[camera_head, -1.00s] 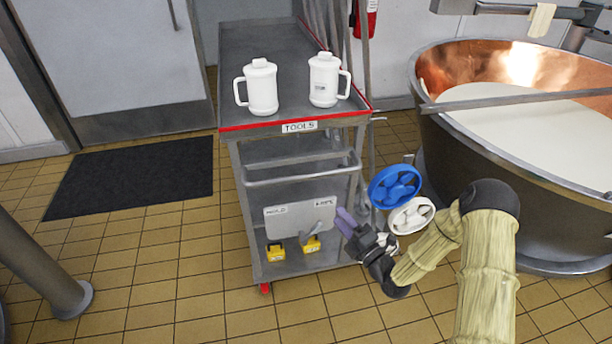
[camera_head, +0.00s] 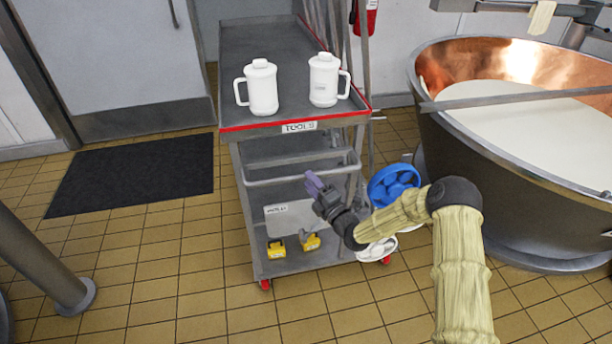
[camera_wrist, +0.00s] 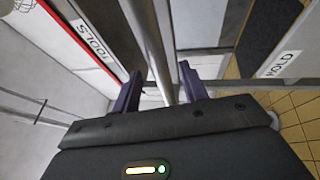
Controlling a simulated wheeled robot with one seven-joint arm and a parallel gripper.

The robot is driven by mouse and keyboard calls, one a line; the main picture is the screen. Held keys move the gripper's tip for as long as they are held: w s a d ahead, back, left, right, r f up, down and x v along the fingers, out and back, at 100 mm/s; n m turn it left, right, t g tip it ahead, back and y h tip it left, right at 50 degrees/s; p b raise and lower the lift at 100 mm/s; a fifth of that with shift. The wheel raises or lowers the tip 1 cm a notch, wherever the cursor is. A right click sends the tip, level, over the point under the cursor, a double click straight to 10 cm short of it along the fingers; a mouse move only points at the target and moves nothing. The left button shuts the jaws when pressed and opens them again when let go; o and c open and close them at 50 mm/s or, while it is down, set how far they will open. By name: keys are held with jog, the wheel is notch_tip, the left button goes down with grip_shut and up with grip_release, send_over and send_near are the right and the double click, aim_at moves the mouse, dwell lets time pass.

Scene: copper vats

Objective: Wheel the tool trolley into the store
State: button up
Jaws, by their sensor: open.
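The tool trolley (camera_head: 232,125) is a grey metal cart with a red-edged top, a "TOOLS" label and a push handle (camera_head: 300,176) across its near end. My gripper (camera_head: 314,183) is open just in front of the near end, close to the right part of the handle. In the wrist view the handle bar (camera_wrist: 150,45) runs between the open fingers (camera_wrist: 160,92); I cannot tell whether they touch it. Two white lidded jugs (camera_head: 262,88) (camera_head: 324,80) stand upright on the top. Two yellow-based items (camera_head: 277,249) sit on the lower shelf.
A grey door (camera_head: 105,60) stands at the back left with a black mat (camera_head: 135,174) before it. A copper vat (camera_head: 500,160) of white liquid is close on the right. Blue and white handwheels (camera_head: 392,186) are beside the trolley. A grey post (camera_head: 45,265) stands at left.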

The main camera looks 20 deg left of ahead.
jog(key=shift+x, duration=1.55)
jog(key=shift+c, duration=0.4)
grip_shut()
jog(key=shift+w, duration=0.1)
